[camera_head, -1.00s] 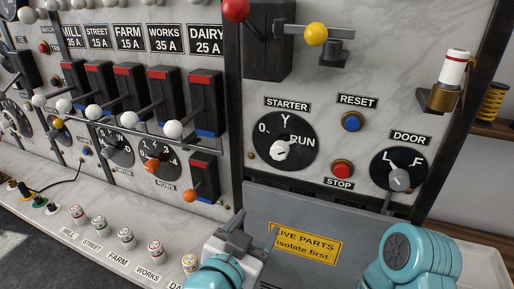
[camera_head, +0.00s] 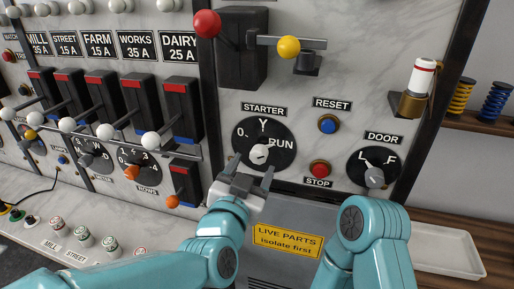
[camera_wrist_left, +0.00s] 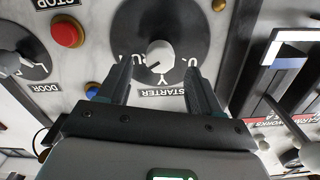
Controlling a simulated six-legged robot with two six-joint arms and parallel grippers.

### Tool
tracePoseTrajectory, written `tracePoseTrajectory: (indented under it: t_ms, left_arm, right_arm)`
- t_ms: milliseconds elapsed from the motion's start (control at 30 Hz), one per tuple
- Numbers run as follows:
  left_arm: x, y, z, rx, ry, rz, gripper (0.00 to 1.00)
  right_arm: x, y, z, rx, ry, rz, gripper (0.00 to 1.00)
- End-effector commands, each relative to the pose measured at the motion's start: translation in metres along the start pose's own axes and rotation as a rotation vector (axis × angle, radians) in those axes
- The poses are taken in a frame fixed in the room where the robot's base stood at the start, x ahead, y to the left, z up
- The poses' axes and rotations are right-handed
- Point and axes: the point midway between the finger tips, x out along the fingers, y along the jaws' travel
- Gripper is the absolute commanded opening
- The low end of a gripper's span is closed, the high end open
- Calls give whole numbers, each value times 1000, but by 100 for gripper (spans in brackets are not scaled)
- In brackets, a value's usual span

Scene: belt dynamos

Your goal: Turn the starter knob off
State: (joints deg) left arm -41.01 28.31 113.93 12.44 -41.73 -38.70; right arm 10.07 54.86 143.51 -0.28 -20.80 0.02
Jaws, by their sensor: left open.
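The starter knob (camera_head: 259,154) is a small pale knob on a round black dial (camera_head: 280,135) marked 0, Y and RUN. Its dark mark appears to point toward RUN. In the left wrist view the knob (camera_wrist_left: 160,54) shows upside down, between and beyond the fingertips. My left gripper (camera_head: 250,177) is open and empty, just below the dial in the head view, with its fingers toward the panel. The fingers (camera_wrist_left: 159,78) do not appear to touch the knob. My right gripper is not in view; only a teal part of my right arm shows.
A red stop button (camera_head: 319,169), a blue reset button (camera_head: 328,124) and the door dial (camera_head: 386,162) lie right of the starter. An orange-tipped lever (camera_head: 172,201) is to the left. A grey cover with a yellow warning sign (camera_head: 287,241) is below.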

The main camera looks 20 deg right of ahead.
Motion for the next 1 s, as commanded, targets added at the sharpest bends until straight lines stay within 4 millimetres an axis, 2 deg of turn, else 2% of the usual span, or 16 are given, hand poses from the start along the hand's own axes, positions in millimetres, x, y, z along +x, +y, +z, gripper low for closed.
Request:
tracePoseTrajectory:
  t_ms: [100,300,633,667,800,833,1000]
  left_arm:
    - [25,-1,-2,0,-3,-1,65]
    - [48,-2,0,-1,-3,-3,65]
    - [53,-2,1,-1,-2,-3,65]
    - [53,-2,1,-1,-2,-3,61]
    - [53,-2,1,0,-2,-3,16]
    - [53,-2,1,0,-2,-3,8]
    - [52,-2,1,-4,-2,-3,9]
  right_arm:
    - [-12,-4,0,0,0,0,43]
    - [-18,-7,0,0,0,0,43]
    - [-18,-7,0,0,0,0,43]
    - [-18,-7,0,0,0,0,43]
    - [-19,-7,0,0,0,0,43]
    - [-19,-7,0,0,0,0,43]
    - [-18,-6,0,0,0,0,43]
